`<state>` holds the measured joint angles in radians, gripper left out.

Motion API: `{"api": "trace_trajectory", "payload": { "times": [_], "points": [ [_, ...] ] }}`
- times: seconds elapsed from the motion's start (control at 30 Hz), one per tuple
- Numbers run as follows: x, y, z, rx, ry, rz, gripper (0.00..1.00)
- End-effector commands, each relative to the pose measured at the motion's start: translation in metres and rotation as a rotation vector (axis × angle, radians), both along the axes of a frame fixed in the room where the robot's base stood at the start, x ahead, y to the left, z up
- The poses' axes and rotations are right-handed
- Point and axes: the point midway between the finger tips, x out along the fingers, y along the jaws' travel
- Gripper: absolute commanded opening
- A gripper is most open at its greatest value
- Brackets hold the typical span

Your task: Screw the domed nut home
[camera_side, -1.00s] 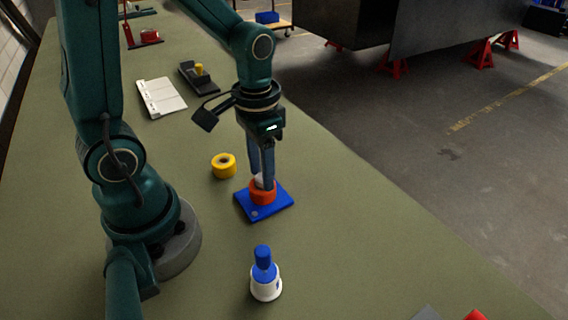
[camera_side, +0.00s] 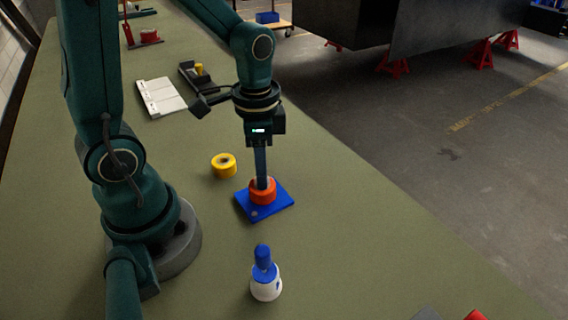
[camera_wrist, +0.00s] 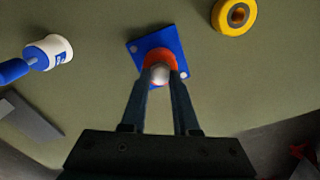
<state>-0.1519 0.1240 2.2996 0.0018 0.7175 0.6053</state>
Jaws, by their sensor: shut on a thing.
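The domed nut (camera_wrist: 160,73) is pale and rounded, and shows in the wrist view between my fingertips. My gripper (camera_side: 262,183) is shut on it, pointing straight down; in the wrist view my gripper (camera_wrist: 160,78) has one finger on each side of the nut. The nut sits at the middle of an orange-red round part (camera_side: 262,197) on a blue square plate (camera_side: 280,208). The orange-red part also shows in the wrist view (camera_wrist: 158,56), as does the blue plate (camera_wrist: 170,38). In the side view my fingers hide the nut. The thread under it is hidden.
A yellow ring-shaped roll (camera_side: 223,165) lies left of the plate. A white bottle with a blue top (camera_side: 266,286) stands in front. A white panel (camera_side: 160,98) and a dark holder lie farther back. The green bench is clear to the plate's right.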

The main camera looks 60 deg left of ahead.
Motion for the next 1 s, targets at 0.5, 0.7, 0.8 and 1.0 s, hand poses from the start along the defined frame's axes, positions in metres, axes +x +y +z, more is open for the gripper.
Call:
{"api": "trace_trajectory", "payload": {
  "times": [0.5,0.7,0.8,1.0],
  "points": [
    [-0.0001,-0.0002,-0.0003,-0.001,0.000,-0.393,0.00],
    [0.0000,-0.0003,-0.0003,-0.001,0.000,-0.449,0.00],
    [0.0000,-0.0003,-0.0003,-0.001,0.000,-0.448,0.00],
    [0.0000,-0.0003,-0.0004,-0.001,0.000,-0.537,0.00]
  ]
}}
